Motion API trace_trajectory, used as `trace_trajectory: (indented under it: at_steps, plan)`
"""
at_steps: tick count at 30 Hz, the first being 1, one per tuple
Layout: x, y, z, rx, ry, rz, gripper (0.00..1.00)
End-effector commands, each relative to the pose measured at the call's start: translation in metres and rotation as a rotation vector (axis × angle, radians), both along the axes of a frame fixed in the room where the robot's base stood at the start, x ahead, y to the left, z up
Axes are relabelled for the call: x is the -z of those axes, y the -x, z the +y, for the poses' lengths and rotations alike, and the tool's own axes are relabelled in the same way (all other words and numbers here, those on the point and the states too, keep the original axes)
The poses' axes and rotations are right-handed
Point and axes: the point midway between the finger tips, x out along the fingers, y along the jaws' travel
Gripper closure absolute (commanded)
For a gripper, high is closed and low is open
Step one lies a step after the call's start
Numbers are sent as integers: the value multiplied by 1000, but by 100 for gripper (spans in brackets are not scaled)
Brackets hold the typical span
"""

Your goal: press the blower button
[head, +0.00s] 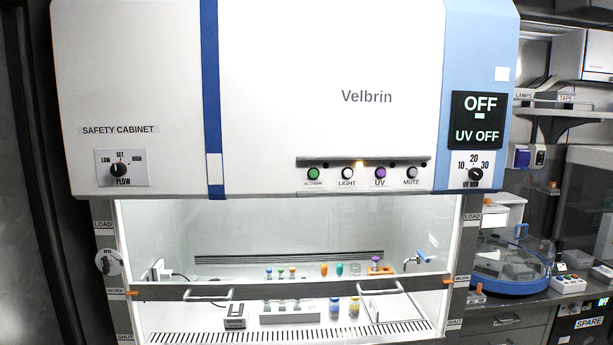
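A white safety cabinet (326,60) fills the middle of the head view. A row of four round buttons sits low on its front panel. The leftmost button is green (313,173); the label under it is too small to read surely, so I cannot confirm it is the blower button. A small amber light glows above the row. The display (479,119) reads OFF and UV OFF. My gripper is not in view.
A dark ledge (364,162) juts out just above the buttons. Below, the sash bar (290,291) with two handles crosses the cabinet opening, with vials inside. A FLOW knob (119,169) is at left, a UV MIN knob (475,174) at right. A bench with a blue-rimmed device (510,285) stands right.

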Motion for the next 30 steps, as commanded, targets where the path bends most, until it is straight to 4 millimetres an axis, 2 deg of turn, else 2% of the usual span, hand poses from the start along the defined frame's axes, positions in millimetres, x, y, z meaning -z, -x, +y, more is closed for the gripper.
trace_trajectory:
  at_steps: [1,12,30]
  plan:
    - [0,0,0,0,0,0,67]
    - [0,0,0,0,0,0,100]
    - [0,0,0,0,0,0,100]
